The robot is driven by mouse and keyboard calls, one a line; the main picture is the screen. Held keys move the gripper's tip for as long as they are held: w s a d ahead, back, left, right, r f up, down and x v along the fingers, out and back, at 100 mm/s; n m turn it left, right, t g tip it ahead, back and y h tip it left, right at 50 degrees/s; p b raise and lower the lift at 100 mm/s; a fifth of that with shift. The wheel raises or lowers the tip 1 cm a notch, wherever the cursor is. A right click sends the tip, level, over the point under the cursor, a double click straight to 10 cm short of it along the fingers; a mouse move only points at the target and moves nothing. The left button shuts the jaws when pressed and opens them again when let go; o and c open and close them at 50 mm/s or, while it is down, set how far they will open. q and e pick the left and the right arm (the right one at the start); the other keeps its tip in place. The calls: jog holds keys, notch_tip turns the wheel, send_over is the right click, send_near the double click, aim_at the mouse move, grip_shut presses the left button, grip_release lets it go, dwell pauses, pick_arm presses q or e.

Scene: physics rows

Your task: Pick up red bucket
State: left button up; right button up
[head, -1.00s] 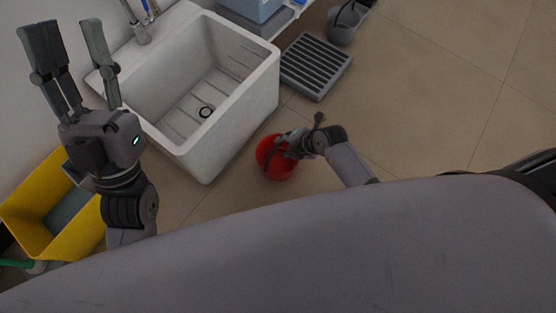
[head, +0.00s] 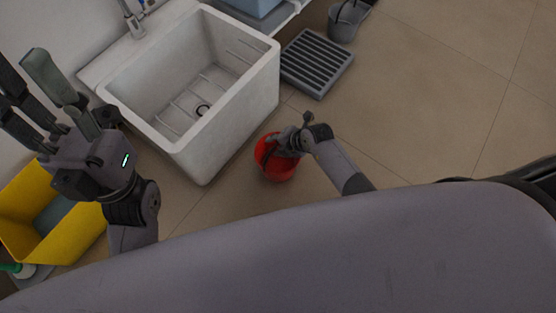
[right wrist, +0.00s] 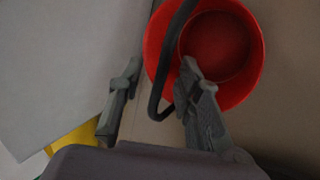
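The red bucket (head: 279,172) stands on the floor right of the sink. In the right wrist view the bucket (right wrist: 248,75) shows its round opening, empty as far as I see, and a dark curved handle (right wrist: 157,75). My right gripper (head: 284,145) is over the bucket and hides part of its top. In the right wrist view my right gripper (right wrist: 158,83) is open. The handle passes between its fingers, close to the right finger, which overlaps the bucket. I cannot tell if they touch. My left gripper (head: 22,68) is raised at the left, open and empty.
A white sink (head: 200,150) stands close to the bucket's left. A grey slatted grate (head: 317,62) and a grey bucket (head: 344,22) are on the floor behind. A yellow bin (head: 75,240) is at lower left. The tiled floor at right is clear.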

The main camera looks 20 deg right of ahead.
grip_shut()
dwell(0.3)
jog(key=shift+r, duration=0.1)
dwell(0.5)
